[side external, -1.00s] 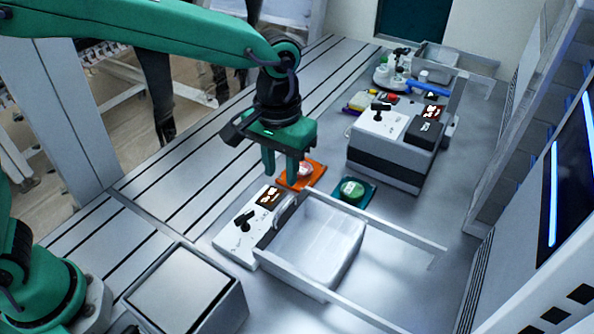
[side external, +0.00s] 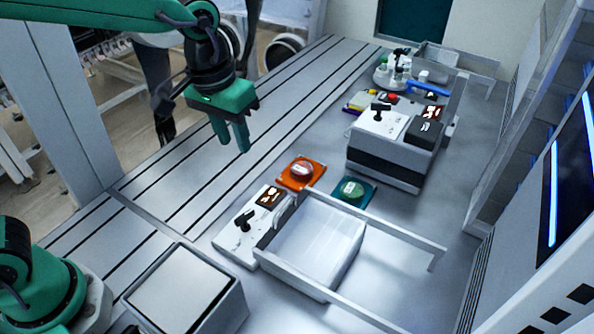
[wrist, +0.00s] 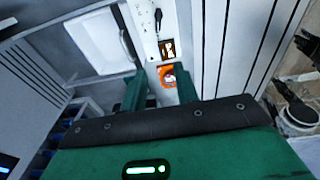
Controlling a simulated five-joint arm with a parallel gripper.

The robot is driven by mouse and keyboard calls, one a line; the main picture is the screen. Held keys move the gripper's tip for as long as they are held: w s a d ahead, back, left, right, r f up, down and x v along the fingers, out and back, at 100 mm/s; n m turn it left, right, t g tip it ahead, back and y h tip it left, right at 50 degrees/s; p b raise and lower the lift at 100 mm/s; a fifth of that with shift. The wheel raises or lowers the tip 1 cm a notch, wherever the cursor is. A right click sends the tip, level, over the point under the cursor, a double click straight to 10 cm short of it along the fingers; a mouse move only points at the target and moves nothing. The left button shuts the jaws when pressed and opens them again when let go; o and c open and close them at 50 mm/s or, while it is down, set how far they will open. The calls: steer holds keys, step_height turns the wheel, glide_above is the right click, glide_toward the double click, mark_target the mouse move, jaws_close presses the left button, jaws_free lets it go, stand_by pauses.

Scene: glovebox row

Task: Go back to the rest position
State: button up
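My green gripper (side external: 234,138) hangs in the air over the slotted metal deck, left of and above the orange pad. In the wrist view my gripper (wrist: 160,82) has its two fingers apart with nothing between them. The orange pad (side external: 291,182) carries a round red-and-white piece (side external: 302,168); the pad shows beyond the fingertips in the wrist view (wrist: 167,83). A teal pad (side external: 370,198) with a round green piece (side external: 352,189) sits to its right.
A white control panel (side external: 236,241) with a black lever adjoins an open tray (side external: 312,243) with a rail. A grey box (side external: 180,288) stands in front. A taller console (side external: 385,165) and a blue-handled item (side external: 428,88) stand farther back. The slotted deck (side external: 195,190) is clear.

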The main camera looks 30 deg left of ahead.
steer(key=s+a+r+t, duration=0.2)
steer(key=s+a+t, duration=0.2)
steer(key=s+a, duration=0.9)
steer(key=shift+a+y, duration=0.3)
steer(key=shift+a, duration=1.1)
